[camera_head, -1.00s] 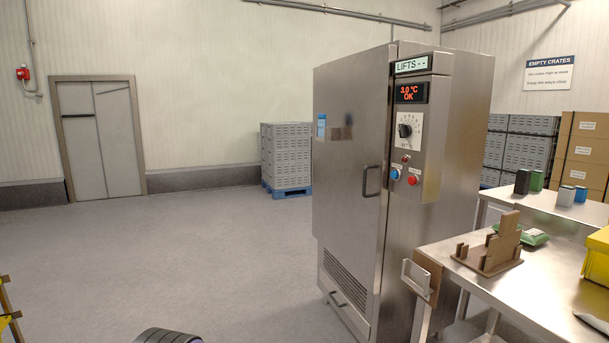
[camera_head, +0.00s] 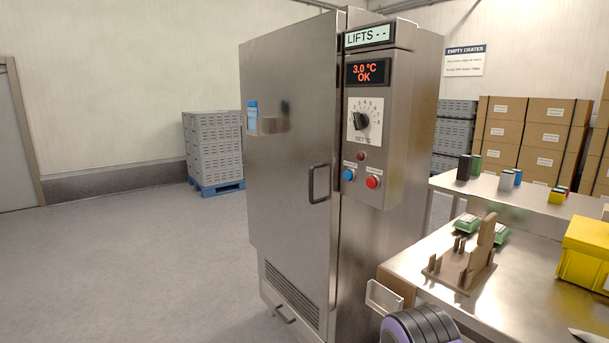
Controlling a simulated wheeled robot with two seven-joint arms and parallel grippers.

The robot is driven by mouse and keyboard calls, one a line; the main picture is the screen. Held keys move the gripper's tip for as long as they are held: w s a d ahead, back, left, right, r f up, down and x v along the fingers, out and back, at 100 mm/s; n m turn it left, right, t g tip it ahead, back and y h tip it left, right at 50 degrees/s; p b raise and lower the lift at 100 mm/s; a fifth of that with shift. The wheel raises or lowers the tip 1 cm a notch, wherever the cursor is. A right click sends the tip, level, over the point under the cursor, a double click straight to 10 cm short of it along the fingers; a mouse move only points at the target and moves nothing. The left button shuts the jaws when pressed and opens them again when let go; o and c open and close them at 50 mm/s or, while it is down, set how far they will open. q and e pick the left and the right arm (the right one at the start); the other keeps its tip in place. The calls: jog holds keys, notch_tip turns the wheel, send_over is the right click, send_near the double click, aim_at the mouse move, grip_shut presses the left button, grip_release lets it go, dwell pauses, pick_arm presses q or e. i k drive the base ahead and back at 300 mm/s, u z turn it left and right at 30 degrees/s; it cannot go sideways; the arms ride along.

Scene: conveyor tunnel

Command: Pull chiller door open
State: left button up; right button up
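The chiller is a tall stainless steel cabinet in the middle of the head view. Its door (camera_head: 285,140) faces left and looks shut, with a dark vertical bar handle (camera_head: 319,184) near its right edge. The control panel (camera_head: 376,130) right of the door has a red display reading 3.0 °C OK, a black dial, a blue button and a red button. A sign above reads LIFTS - -. Neither of my grippers shows. A dark and purple rounded part, which looks like one of my arm links, shows at the bottom edge, in front of the steel table.
A steel table (camera_head: 535,290) at the right holds a brown wooden stand (camera_head: 462,270), a yellow bin (camera_head: 585,252) and green packs. A second table behind carries small boxes. Grey crates (camera_head: 213,146) stand on a blue pallet at the back left. The floor left of the chiller is clear.

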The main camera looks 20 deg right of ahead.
aim_at(295, 74)
jog(key=z, duration=0.7)
jog(key=i, duration=0.8)
jog(key=z, duration=0.85)
